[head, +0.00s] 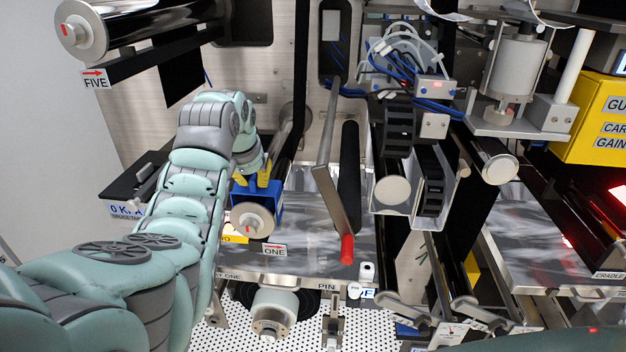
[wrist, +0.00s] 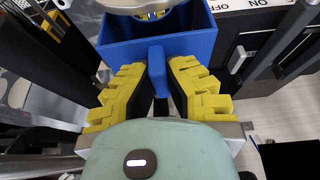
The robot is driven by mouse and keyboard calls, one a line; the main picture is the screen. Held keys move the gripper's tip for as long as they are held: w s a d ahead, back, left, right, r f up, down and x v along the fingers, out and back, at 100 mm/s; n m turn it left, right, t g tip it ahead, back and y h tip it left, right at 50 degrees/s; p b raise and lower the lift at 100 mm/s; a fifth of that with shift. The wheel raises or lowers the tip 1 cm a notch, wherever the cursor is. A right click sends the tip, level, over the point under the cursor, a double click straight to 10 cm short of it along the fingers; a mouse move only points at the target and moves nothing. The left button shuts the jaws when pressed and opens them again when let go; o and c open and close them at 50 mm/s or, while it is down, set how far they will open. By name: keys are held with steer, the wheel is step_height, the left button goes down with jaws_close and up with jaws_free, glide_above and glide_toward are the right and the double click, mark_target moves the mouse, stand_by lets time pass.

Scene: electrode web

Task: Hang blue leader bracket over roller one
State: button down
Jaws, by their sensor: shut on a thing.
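The blue leader bracket (head: 276,194) is at the near end of roller one (head: 252,221), a metal roller above the red-arrow ONE label (head: 275,249). Its blue sides show above and beside the roller's round end face. I cannot tell whether it rests on the roller. My gripper (head: 254,182) reaches down from above with its yellow fingers at the bracket's top. In the wrist view, the yellow fingers (wrist: 158,75) are shut on the upright tab of the blue bracket (wrist: 188,42). A pale round part shows at the bracket's far side, cut by the frame edge.
A long bar with a red tip (head: 347,249) hangs to the right of roller one. Roller five (head: 82,30) is at the upper left. A white roller (head: 274,310) sits below. A yellow box (head: 597,120) is at far right.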

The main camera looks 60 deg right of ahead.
steer(key=shift+f, duration=0.3)
steer(key=c, duration=1.1)
jaws_free()
steer(key=shift+o, duration=0.2)
steer(key=shift+r, duration=0.1)
